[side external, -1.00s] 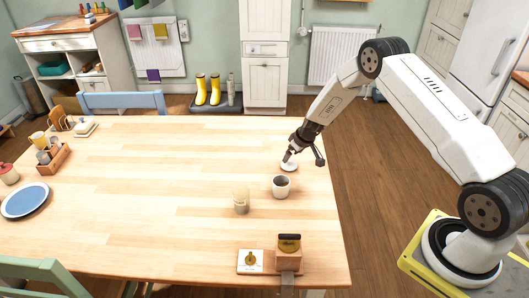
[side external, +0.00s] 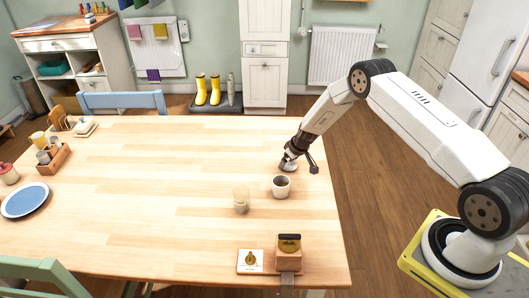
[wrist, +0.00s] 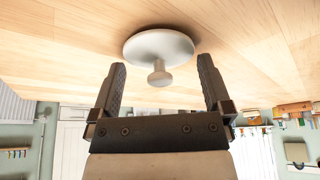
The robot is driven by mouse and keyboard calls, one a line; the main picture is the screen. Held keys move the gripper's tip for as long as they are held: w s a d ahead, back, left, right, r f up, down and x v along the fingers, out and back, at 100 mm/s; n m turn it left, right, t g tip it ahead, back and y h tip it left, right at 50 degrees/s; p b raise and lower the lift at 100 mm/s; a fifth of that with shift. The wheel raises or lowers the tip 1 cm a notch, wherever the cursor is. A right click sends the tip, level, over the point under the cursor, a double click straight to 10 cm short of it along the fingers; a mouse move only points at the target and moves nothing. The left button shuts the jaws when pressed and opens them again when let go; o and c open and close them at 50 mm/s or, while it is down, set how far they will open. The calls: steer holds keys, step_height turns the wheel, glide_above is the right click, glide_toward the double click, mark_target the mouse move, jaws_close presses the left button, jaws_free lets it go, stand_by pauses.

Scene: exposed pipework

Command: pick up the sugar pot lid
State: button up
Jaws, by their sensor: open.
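The sugar pot lid (wrist: 159,46) is a white disc with a round knob, lying on the wooden table with the knob toward my gripper in the wrist view. In the side view the lid (side external: 290,168) is partly hidden by my gripper (side external: 286,163). In the wrist view my gripper (wrist: 162,82) is open, its two dark fingers to either side of the knob and apart from it. A white pot (side external: 281,187) stands upright just in front of the lid; I cannot tell whether it is the sugar pot.
A pale jar (side external: 241,200) stands left of the pot. A wooden block with a dark top (side external: 289,253) and a small card (side external: 250,261) are near the front edge. A blue plate (side external: 25,200) and a wooden caddy (side external: 53,160) are far left. The table's middle is clear.

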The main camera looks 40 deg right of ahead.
steer(key=c, duration=1)
steer(key=shift+c, duration=0.2)
